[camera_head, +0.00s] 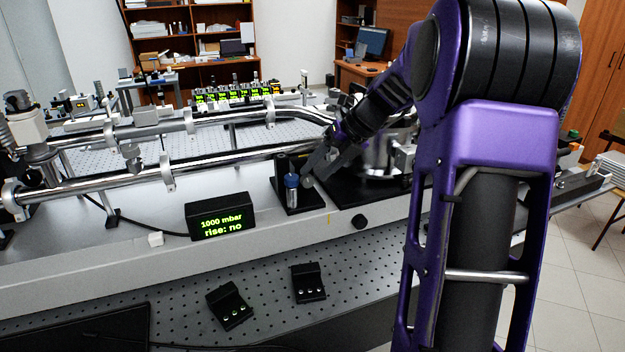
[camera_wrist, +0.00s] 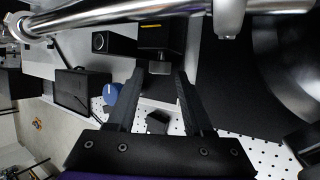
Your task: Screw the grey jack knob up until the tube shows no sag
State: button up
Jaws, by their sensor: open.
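The polished steel tube (camera_head: 225,160) runs across the bench in the head view, and part of it crosses the top of the wrist view (camera_wrist: 150,14). I cannot tell whether it sags. A small grey knob (camera_head: 308,183) sits at my gripper's tip, beside a blue-topped post (camera_head: 291,190). In the wrist view a grey piece (camera_wrist: 160,68), apparently this knob, lies between the fingertips below a black block with a yellow mark (camera_wrist: 163,38). My gripper (camera_wrist: 158,76) is open around it, with no clear contact. The blue cap (camera_wrist: 111,93) is just left of the left finger.
A black display (camera_head: 221,218) reads "1000 mbar" and "rise: no". Two small black boxes (camera_head: 229,305) (camera_head: 309,283) lie on the perforated front board. A large metal vessel (camera_head: 382,155) stands behind my arm.

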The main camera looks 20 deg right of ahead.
aim_at(306, 179)
jog(key=shift+x, duration=1.35)
grip_shut()
